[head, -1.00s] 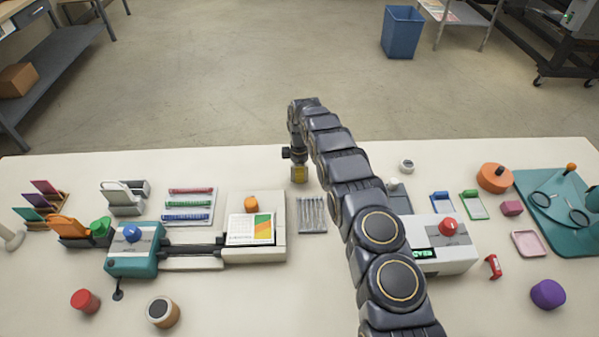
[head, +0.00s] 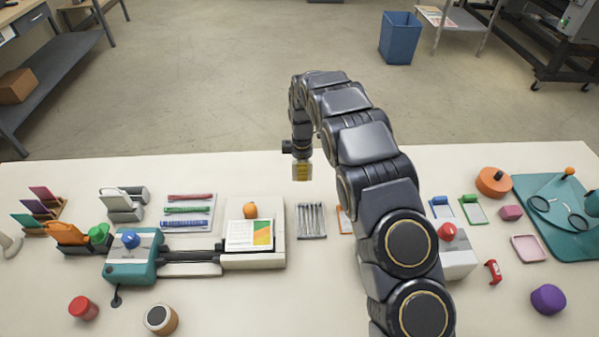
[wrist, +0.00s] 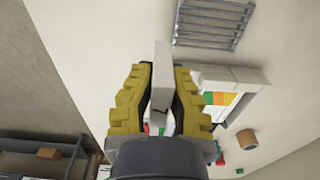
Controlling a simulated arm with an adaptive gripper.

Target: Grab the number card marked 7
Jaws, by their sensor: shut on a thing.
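My gripper (head: 302,172) hangs over the back half of the table, above and behind the slotted grey rack (head: 312,221). In the wrist view, the yellow ribbed fingers are shut on a thin pale slab (wrist: 162,72), which sticks out past the fingertips. It could be the number card, seen nearly edge-on. A dark mark shows low on it, but no 7 can be read. In the head view I cannot make out the held piece.
Left of the rack stands a cream and teal machine (head: 131,257) with a printed sheet (head: 248,235). A purple knob (head: 548,299) and a teal board (head: 560,235) lie at right.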

